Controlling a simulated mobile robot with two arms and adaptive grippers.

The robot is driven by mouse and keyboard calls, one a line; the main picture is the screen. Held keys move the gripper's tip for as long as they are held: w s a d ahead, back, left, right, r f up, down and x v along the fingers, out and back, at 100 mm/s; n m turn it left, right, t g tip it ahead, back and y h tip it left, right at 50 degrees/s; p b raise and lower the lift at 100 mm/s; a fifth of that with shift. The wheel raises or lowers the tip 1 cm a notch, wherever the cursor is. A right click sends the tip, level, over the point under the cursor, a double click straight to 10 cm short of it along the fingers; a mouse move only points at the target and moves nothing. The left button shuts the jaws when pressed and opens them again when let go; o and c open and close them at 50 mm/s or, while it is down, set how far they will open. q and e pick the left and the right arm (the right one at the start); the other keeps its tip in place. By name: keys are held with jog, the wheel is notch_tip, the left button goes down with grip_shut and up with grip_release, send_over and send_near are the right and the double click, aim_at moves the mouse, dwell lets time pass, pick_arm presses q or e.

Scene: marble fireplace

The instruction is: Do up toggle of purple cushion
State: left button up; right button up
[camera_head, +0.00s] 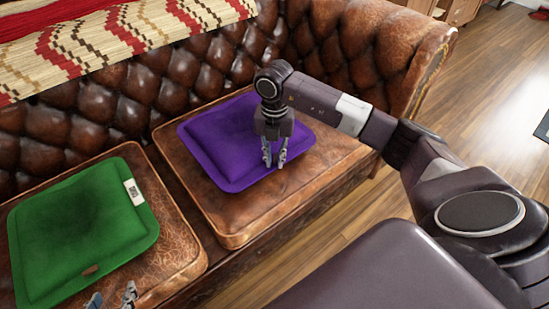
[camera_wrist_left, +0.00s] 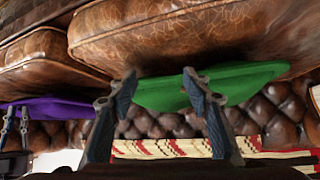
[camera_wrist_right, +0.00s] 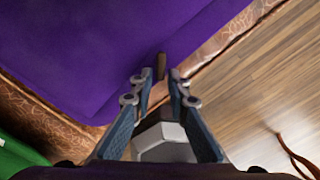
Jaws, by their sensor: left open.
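The purple cushion (camera_head: 215,135) lies flat on the right-hand leather seat. My right gripper (camera_head: 274,165) points down over its front right edge. In the right wrist view, the purple cushion (camera_wrist_right: 100,45) fills the upper left, and a small brown toggle (camera_wrist_right: 161,65) shows at its edge. The tips of my right gripper (camera_wrist_right: 161,75) are partly open, on either side of the toggle, with a gap to each side; I cannot tell their height over it. My left gripper (camera_head: 112,298) is at the bottom edge of the head view, open and empty by the green cushion's front (camera_wrist_left: 160,92).
The sofa arm (camera_head: 400,50) bounds the right. Wooden floor is open beyond.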

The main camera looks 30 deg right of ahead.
grip_shut()
pick_arm(q)
jog(key=shift+s, duration=0.1)
pick_arm(e)
jog(key=n, duration=0.2)
jog(key=n+p, duration=0.1)
jog(key=n, duration=0.1)
jog(key=d+n, duration=0.1)
jog(key=n, duration=0.1)
jog(key=shift+s+n+p, duration=0.2)
jog(key=shift+n+p, duration=0.1)
jog(key=shift+p, duration=0.05)
pick_arm(q)
jog(key=s+a+f+g+y, duration=0.1)
jog(key=s+a+f+g, duration=0.2)
jog(key=s, duration=0.7)
jog(key=shift+a+f+g, duration=0.2)
jog(key=shift+f+g, duration=0.8)
pick_arm(e)
jog(key=shift+d+n, duration=0.15)
jog(key=shift+n, duration=1.15)
pick_arm(q)
jog(key=shift+s, duration=0.15)
pick_arm(e)
jog(key=shift+o, duration=0.5)
grip_release()
jog(key=shift+r, duration=0.1)
